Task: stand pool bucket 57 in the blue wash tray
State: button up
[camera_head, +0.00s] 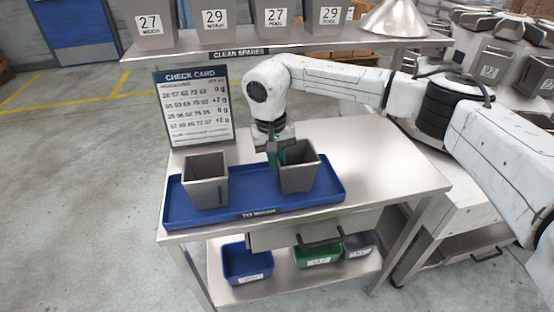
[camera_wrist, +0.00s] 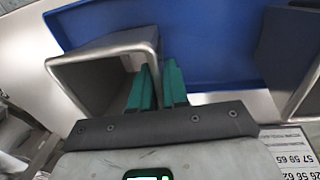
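A grey tapered bucket (camera_head: 299,179) is at the right part of the blue wash tray (camera_head: 335,190); no number shows on it. I cannot tell whether its base rests on the tray. My gripper (camera_head: 277,158) is at its rear left rim. In the wrist view, the green fingers (camera_wrist: 157,85) are close together with the wall of this bucket (camera_wrist: 88,68) between them, one finger inside and one outside. The blue tray (camera_wrist: 205,45) lies beyond. A second grey bucket (camera_head: 206,182) stands at the tray's left; its number is not visible either.
A check card (camera_head: 195,108) stands behind the tray. The steel table (camera_head: 385,165) is clear right of the tray. Small bins (camera_head: 247,262) sit below.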

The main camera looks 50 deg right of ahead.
jog(key=o, duration=0.5)
jog(key=shift+c, duration=0.2)
notch_tip(320, 180, up, 12)
jog(key=a, duration=0.1)
jog(key=shift+w+b, duration=0.4)
jog(key=shift+r, duration=0.1)
